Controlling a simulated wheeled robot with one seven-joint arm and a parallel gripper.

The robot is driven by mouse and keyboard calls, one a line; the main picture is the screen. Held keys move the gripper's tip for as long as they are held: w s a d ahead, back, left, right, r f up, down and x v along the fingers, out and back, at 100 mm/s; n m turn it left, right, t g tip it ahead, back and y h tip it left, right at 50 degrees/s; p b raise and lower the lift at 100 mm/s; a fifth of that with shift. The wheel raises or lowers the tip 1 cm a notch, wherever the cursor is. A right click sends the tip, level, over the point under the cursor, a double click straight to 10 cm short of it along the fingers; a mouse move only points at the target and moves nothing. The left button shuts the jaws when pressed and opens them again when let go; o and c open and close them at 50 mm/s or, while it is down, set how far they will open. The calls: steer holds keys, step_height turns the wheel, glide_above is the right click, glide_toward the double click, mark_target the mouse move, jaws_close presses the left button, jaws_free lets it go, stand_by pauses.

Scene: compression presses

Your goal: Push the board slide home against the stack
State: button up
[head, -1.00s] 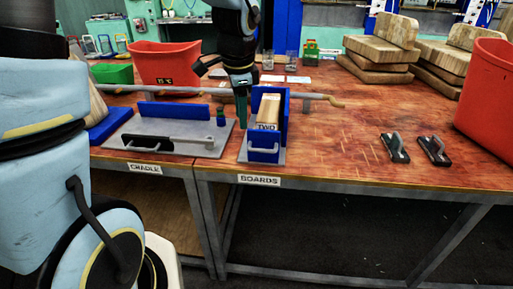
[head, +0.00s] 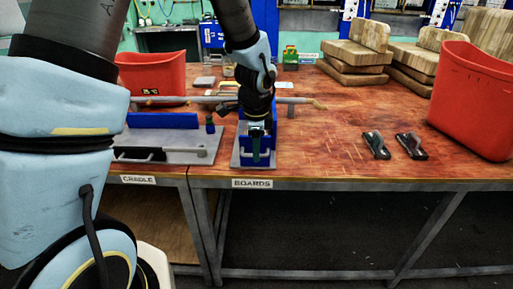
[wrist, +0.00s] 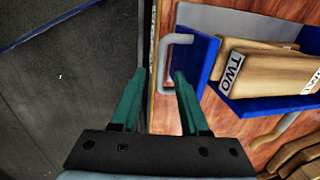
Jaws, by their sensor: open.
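The board slide is a blue plate (wrist: 203,62) with a grey bow handle (wrist: 163,70), in front of the wooden board stack (wrist: 265,72) marked TWO. In the wrist view a gap shows between slide and stack. My gripper (wrist: 159,75) is open, its green fingertips on either side of the handle's line. I cannot tell whether they touch it.
The cradle fixture (head: 180,156) stands close on the left. A grey bar (head: 200,101) runs behind both. Two black handled blocks (head: 376,146) and a red bin (head: 470,100) are on the right. Stacked wooden blocks (head: 355,58) stand at the back.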

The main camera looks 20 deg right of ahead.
steer(key=shift+w+f, duration=0.1)
steer(key=shift+f, duration=0.2)
jaws_close()
stand_by(0.5)
